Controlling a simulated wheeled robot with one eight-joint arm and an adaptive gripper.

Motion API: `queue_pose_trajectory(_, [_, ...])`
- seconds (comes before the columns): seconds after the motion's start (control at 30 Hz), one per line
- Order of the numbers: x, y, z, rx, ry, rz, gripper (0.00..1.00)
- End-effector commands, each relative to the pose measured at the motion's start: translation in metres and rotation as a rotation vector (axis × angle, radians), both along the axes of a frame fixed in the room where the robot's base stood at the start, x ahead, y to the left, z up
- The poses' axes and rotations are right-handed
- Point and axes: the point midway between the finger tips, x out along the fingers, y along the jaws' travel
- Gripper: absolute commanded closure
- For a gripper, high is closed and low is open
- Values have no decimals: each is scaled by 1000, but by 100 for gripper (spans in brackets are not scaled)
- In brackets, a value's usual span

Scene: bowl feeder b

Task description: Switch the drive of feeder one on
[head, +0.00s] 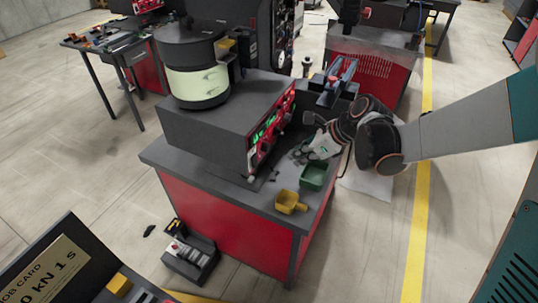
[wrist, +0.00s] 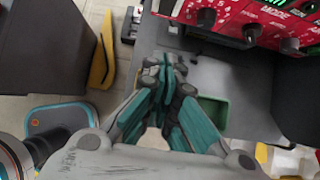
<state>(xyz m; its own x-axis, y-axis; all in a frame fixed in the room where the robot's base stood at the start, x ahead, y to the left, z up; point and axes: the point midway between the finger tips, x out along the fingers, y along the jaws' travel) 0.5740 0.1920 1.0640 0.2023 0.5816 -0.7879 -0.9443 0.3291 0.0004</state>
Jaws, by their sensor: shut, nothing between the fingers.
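The bowl feeder, a dark drum with a pale yellow-green band (head: 198,84), stands on a grey box housing (head: 205,130) on the bench. The housing's front bears a red control panel (head: 262,150) with green lit displays and several dark knobs. The panel (wrist: 225,18) also shows along the top right of the wrist view, with a black knob (wrist: 250,34). I cannot tell which control is the drive switch or read its setting. My gripper (head: 298,154) is shut and empty, in front of the panel and apart from it. Its fingertips also show in the wrist view (wrist: 166,72).
A blue-grey fixture (head: 340,78) stands behind my gripper. A black box with switches (head: 190,256) sits on the floor.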

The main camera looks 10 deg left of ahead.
Motion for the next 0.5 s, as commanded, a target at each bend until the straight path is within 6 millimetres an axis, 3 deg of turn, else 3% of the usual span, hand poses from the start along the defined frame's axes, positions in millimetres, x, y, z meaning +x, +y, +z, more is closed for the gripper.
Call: queue_pose_trajectory(0.5, [-4, -2, -4, 0, 0, 0, 100])
